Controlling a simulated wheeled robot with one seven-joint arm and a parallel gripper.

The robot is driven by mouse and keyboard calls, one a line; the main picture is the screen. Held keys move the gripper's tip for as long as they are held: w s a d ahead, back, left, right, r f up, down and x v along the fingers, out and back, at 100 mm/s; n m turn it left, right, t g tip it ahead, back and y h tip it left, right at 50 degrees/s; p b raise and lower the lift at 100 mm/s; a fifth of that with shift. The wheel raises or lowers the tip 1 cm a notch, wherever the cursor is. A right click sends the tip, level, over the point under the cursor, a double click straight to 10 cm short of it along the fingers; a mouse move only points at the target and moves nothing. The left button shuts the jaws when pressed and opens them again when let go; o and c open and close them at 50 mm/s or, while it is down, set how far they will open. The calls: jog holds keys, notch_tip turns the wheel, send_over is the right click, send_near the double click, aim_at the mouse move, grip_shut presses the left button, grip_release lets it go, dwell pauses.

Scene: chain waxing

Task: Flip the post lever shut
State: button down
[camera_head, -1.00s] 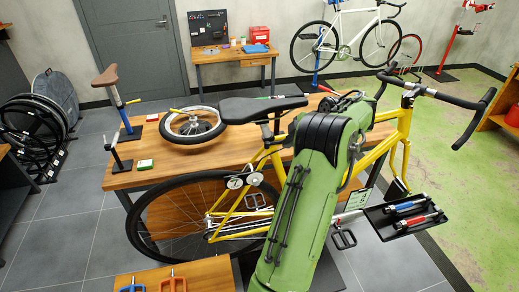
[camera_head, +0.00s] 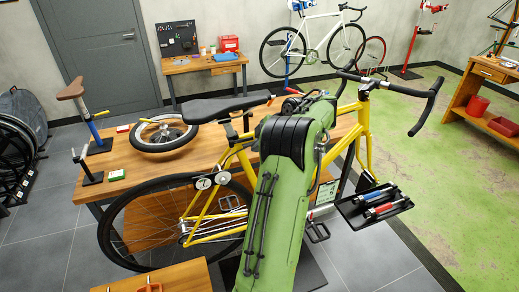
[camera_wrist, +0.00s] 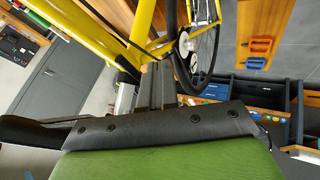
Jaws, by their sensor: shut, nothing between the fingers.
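A stand with a blue post (camera_head: 94,130) and a brown saddle (camera_head: 72,89) stands at the left of the wooden workbench (camera_head: 130,168) in the head view. A small yellow lever (camera_head: 101,114) sticks out from the post to the right. Which way the lever counts as shut I cannot tell. My gripper (camera_wrist: 157,88) shows as dark, narrow fingers in the wrist view, near the yellow bike frame (camera_wrist: 100,40). They look closed, with nothing between them. In the head view my arm hides the gripper, well to the right of the blue post.
The yellow bike (camera_head: 220,200) stands in front of the workbench. A small wheel (camera_head: 162,134) lies beside the blue post. A black clamp stand (camera_head: 88,168) and a small green box (camera_head: 117,175) sit at the bench's left end. A tool tray (camera_head: 372,206) is at the right.

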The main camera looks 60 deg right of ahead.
jog(key=d+p+v, duration=0.1)
jog(key=p+v, duration=0.1)
jog(key=v, duration=0.7)
jog(key=shift+a+r+p, duration=0.3)
jog(key=shift+a+p, duration=0.05)
jog(key=shift+s, duration=0.15)
